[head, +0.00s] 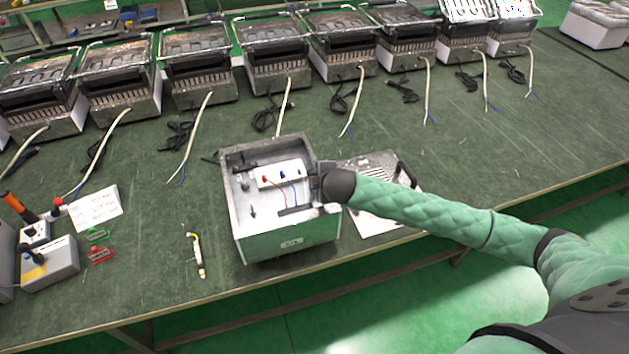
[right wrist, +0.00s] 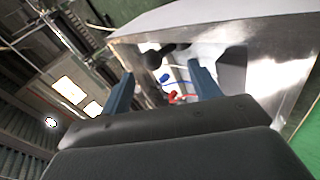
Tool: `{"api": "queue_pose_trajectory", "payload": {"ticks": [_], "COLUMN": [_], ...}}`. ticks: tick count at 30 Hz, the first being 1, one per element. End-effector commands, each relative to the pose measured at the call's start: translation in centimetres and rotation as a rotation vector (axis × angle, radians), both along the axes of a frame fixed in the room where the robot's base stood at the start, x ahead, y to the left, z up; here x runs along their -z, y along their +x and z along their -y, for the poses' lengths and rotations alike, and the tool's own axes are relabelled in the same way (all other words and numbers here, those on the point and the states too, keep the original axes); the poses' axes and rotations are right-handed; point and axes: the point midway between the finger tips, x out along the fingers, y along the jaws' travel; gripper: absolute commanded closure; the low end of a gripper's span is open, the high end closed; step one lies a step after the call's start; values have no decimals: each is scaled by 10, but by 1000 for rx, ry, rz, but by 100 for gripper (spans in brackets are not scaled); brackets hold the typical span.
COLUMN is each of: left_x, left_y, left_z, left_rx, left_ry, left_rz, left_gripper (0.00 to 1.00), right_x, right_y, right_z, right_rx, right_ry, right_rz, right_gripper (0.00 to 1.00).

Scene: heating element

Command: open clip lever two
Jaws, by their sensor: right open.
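A white terminal block (head: 272,182) with small coloured clip levers sits inside the open metal box (head: 290,243) in the head view. Its left lever (head: 264,179) is red, its middle lever (head: 282,175) is dark blue and its right one is reddish. My right gripper (right wrist: 163,88) is open, with its two blue fingers apart. In the right wrist view, a red part (right wrist: 178,97) and a blue part (right wrist: 163,77) show between the fingers, beyond the tips. In the head view, the dark wrist is over the box's right wall; the fingertips are hard to make out. My left gripper is not in view.
A metal panel with a black handle (head: 405,174) lies right of the box, partly behind my arm. A row of heater units (head: 275,60) with loose cables stands behind. A control box (head: 50,262) and paper label (head: 95,208) are at left.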

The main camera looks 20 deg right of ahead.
Motion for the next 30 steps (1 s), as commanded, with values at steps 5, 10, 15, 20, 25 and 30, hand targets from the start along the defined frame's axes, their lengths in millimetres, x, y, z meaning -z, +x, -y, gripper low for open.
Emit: {"api": "queue_pose_trajectory", "payload": {"ticks": [5,10,15,20,25,30], "left_x": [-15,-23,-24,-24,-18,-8], "left_y": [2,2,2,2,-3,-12], "left_z": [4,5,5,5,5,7], "left_rx": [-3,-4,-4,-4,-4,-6], "left_ry": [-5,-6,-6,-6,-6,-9], "left_rz": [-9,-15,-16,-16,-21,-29], "left_gripper": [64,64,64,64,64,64], "right_x": [-13,-20,-21,-22,-49,-106], "right_y": [-18,-26,-26,-25,-3,35], "right_z": [1,2,2,2,5,21], "right_rx": [0,-1,-1,0,1,9], "right_ry": [0,1,0,0,-3,-33], "right_rz": [-2,-3,-3,0,52,152], "right_gripper": [38,38,38,54,87,100]}}
